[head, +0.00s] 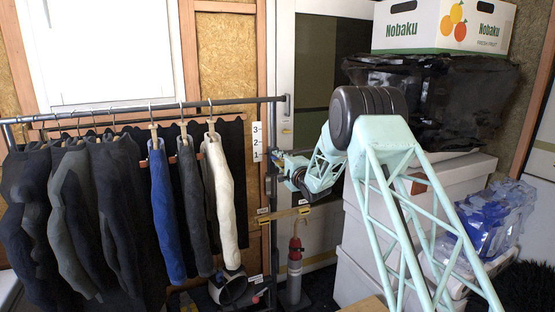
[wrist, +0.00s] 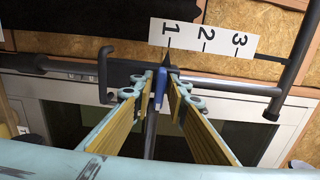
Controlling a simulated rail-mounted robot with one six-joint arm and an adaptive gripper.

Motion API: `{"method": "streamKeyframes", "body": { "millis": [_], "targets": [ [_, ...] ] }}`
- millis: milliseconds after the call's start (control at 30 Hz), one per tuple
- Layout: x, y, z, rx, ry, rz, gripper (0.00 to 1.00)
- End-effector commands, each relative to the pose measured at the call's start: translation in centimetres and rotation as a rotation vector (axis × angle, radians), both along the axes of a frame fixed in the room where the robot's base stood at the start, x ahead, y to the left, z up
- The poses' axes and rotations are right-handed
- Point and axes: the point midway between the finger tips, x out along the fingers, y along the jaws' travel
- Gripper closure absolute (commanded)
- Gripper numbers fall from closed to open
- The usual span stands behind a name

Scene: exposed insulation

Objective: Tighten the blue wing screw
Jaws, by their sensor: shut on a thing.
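The blue wing screw (wrist: 159,85) shows as a narrow upright blue piece in the middle of the wrist view, by a dark bar. My gripper (wrist: 161,80) has its two yellow-padded fingers on either side of it and is shut on it. The finger tips hide part of the screw. In the head view my gripper (head: 281,160) is at the upright at the right end of the clothes rack (head: 236,102). The screw is too small to make out there.
A white plate numbered 1 to 3 (wrist: 205,40) is beside the fingers. Hanging trousers (head: 165,210) fill the left. A red-topped cylinder (head: 295,262) stands below; boxes (head: 440,28) are right.

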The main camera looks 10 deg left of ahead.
Motion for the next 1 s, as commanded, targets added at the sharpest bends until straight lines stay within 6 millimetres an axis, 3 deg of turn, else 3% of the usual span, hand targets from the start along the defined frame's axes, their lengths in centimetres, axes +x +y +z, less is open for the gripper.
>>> {"method": "streamKeyframes", "body": {
  "millis": [233,267,333,767,1000],
  "targets": [
    [0.0,0.0,-0.1,-0.001,0.002,0.000,0.96],
    [0.0,0.0,-0.1,-0.001,0.002,0.000,0.85],
    [0.0,0.0,-0.1,-0.001,0.002,0.000,0.78],
    [-0.2,-0.1,0.0,-0.001,0.000,0.000,0.78],
    [-1.2,-0.7,0.0,-0.001,0.000,-0.001,0.78]
  ]
}}
